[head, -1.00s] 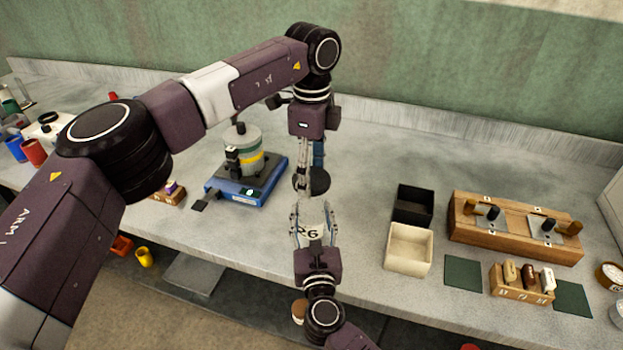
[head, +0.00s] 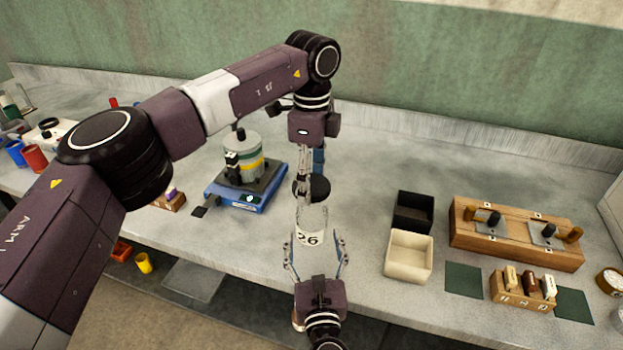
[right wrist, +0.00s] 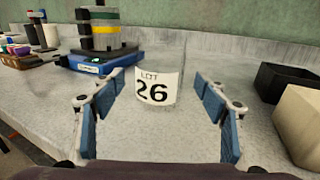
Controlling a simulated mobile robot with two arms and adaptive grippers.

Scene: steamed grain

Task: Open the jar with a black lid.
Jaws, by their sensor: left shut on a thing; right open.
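My left gripper (head: 305,190) points down and is shut on the black lid. My right gripper (head: 316,262) is open and empty in front of the jar, with a finger to each side (right wrist: 158,112).
A blue device (head: 247,190) carrying a stacked cylinder stands left of the jar. A black box (head: 414,212) and a cream box (head: 409,256) stand to the right, then a wooden rack (head: 515,240). The counter's front edge lies near my right gripper.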

